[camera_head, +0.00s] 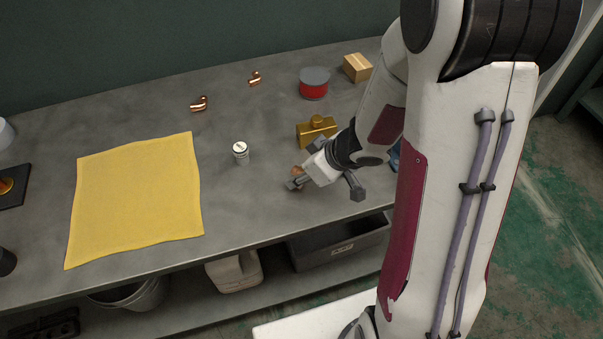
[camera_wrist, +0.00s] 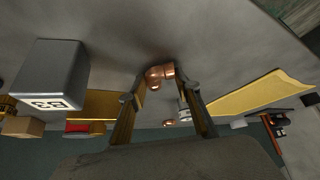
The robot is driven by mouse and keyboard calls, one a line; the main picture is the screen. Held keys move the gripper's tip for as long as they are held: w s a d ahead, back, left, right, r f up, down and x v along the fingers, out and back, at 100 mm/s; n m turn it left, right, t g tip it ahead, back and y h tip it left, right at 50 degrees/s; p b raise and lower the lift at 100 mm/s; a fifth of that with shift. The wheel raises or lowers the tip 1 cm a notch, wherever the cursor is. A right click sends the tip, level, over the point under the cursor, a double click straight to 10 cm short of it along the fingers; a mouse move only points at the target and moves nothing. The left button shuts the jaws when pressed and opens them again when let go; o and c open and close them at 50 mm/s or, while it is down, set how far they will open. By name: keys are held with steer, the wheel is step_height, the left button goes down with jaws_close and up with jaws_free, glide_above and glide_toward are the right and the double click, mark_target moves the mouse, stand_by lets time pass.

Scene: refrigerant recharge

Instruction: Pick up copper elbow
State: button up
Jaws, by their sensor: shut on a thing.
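A shiny copper elbow (camera_wrist: 158,76) sits between the fingertips of my gripper (camera_wrist: 161,90) in the wrist view. My gripper is shut on it. In the head view my gripper (camera_head: 294,182) is low over the right front of the bench, and only a small bit of this elbow (camera_head: 298,171) shows. I cannot tell whether the elbow still touches the bench. Two other copper elbows lie farther back, one at the middle (camera_head: 199,105) and one nearer the back edge (camera_head: 255,79).
A brass-coloured block (camera_head: 316,130) stands just behind my gripper. A small white bottle (camera_head: 241,152) stands to its left, and a yellow cloth (camera_head: 137,200) lies farther left. A red tin (camera_head: 314,84) and a wooden block (camera_head: 357,67) stand behind. A grey box (camera_wrist: 50,75) is close in the wrist view.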

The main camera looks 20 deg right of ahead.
step_height(320, 180, up, 10)
steer(key=shift+f, duration=0.15)
stand_by(1.0)
stand_by(0.6)
